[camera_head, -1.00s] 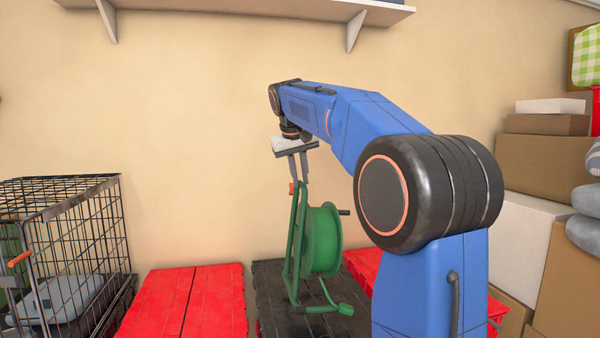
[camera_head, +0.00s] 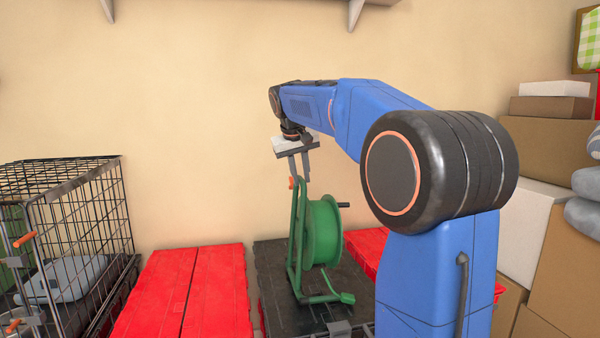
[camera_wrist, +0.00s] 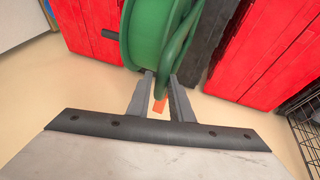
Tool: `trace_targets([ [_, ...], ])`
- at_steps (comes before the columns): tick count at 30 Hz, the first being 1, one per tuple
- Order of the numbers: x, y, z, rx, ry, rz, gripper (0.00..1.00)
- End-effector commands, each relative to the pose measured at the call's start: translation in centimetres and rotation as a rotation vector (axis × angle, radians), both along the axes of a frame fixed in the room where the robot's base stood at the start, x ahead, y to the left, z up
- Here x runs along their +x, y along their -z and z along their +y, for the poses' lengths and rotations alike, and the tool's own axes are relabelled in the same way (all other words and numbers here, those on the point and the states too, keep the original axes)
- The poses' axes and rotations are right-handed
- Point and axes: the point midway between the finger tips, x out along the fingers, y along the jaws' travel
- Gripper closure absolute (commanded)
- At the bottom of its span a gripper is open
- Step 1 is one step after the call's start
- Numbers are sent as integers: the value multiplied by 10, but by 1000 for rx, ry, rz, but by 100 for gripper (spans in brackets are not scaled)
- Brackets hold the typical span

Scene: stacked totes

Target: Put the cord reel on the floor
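The green cord reel (camera_head: 322,232) stands upright in its tube frame, with an orange grip at the top and a green plug end at the bottom. My gripper (camera_head: 304,178) is above it, fingers down, shut on the frame's top bar. In the wrist view my gripper (camera_wrist: 161,80) has a finger on each side of the green frame of the reel (camera_wrist: 148,35). The reel is over a black tote lid (camera_head: 275,275); I cannot tell whether it touches it. The floor (camera_wrist: 85,90) shows in the wrist view, beige and bare.
Red totes (camera_head: 190,285) are left of the black one, and another red tote (camera_head: 365,248) is to its right. A black wire cage (camera_head: 90,230) stands at the left. Cardboard boxes (camera_head: 545,155) are stacked at the right. A wall shelf is overhead.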

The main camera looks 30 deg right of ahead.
Motion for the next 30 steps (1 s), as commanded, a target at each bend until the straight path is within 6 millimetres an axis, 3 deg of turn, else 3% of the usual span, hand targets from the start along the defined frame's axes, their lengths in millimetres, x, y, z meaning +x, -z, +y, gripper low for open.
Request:
trace_targets([
  [20, -1, -6, 1, -1, -1, -6, 66],
  [30, -16, -57, 19, -2, -1, -10, 66],
])
